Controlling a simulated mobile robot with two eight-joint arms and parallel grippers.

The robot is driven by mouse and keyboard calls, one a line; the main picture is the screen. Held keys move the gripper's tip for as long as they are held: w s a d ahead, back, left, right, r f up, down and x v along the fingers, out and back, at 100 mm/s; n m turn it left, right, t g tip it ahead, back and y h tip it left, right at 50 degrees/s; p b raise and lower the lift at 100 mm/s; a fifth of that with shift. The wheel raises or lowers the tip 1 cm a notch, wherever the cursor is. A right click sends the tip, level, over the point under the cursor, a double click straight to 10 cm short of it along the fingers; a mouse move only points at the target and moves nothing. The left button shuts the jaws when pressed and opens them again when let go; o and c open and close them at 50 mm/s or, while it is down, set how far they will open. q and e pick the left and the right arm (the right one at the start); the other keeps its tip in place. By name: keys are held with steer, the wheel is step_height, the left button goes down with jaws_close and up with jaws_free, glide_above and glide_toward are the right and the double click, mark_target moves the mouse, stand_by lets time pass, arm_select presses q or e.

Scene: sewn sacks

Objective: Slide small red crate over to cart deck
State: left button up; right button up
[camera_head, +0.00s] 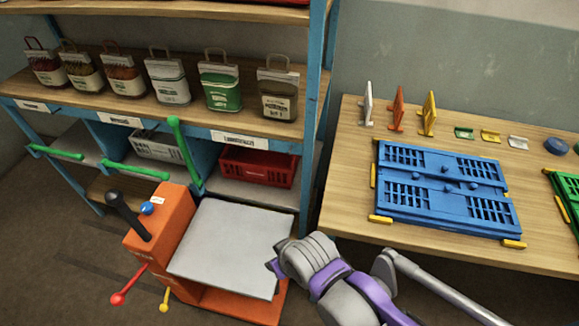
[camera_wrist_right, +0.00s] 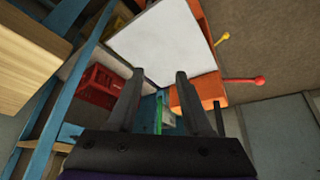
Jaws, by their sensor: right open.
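The small red crate (camera_head: 258,167) sits in the right lower bay of the blue-framed shelf, behind the cart. It also shows in the right wrist view (camera_wrist_right: 97,84), left of the fingers. The cart deck (camera_head: 232,247) is a flat, bare grey plate on the orange cart, just in front of and below the crate's bay. It also shows in the right wrist view (camera_wrist_right: 165,45). My right gripper (camera_wrist_right: 155,80) is open and empty, with the deck beyond its fingertips. My left gripper is out of view.
A grey crate (camera_head: 158,146) stands in the neighbouring bay. Green levers (camera_head: 186,150) stick out from the shelf front. Several labelled bags line the shelf above. A wooden table (camera_head: 350,200) with a blue folded crate (camera_head: 445,188) stands on the right. The cart has an upright black handle (camera_head: 127,214).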

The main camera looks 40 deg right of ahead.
arm_select(q)
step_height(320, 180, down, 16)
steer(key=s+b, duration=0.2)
steer(key=b, duration=1.2)
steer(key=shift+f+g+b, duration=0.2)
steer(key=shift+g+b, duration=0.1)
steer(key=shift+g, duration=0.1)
arm_select(e)
steer(key=w+d+f+n+t+h, duration=0.1)
steer(key=w+d+f+n+h, duration=0.2)
steer(key=w+d+n, duration=0.5)
steer(key=w+d+f+n+t+h, duration=0.1)
steer(key=w+d+f+n+h, duration=0.2)
steer(key=w+d+f+n, duration=0.3)
steer(key=w+d+f+n+t+h, duration=0.1)
steer(key=w+d+f+n+h, duration=0.3)
steer(key=w+d+n, duration=0.8)
steer(key=shift+w+f+t, duration=0.4)
steer(key=shift+w+f, duration=0.3)
steer(key=shift+w, duration=2.55)
steer(key=shift+d, duration=0.1)
steer(key=b+x, duration=0.1)
steer(key=x, duration=0.9)
steer(key=shift+w+d+f, duration=0.15)
steer(key=shift+d, duration=0.15)
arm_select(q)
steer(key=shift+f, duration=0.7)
arm_select(e)
steer(key=shift+c, duration=0.3)
